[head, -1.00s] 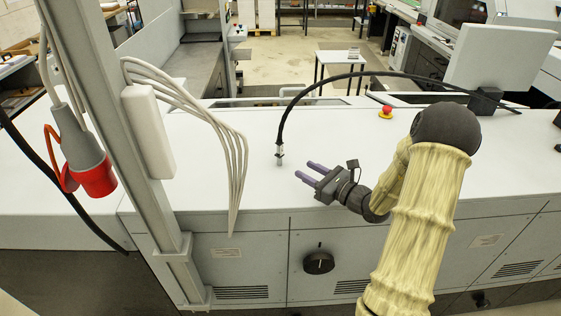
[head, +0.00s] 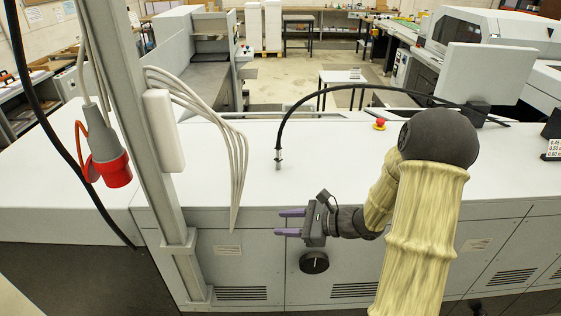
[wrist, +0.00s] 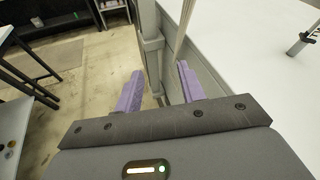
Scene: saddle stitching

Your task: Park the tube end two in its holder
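A black tube (head: 345,87) arches over the white machine top in the head view. Its metal-tipped end (head: 278,160) points down and meets the top surface. Whether a holder sits beneath it, I cannot tell. The tube's other end runs to a dark block (head: 473,112) at the right. A metal fitting, apparently the same end, shows at the upper right of the wrist view (wrist: 300,42). My gripper (head: 284,222) is open and empty, in front of the machine's front panel, below and apart from the tube end. Its two purple fingers are apart in the wrist view (wrist: 159,68).
A grey post (head: 152,130) with pale hanging cables (head: 228,150) stands left of my gripper. A red plug (head: 110,168) hangs farther left. A red emergency button (head: 379,124) and a black knob (head: 314,262) are nearby. Much of the white top (head: 220,185) is clear.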

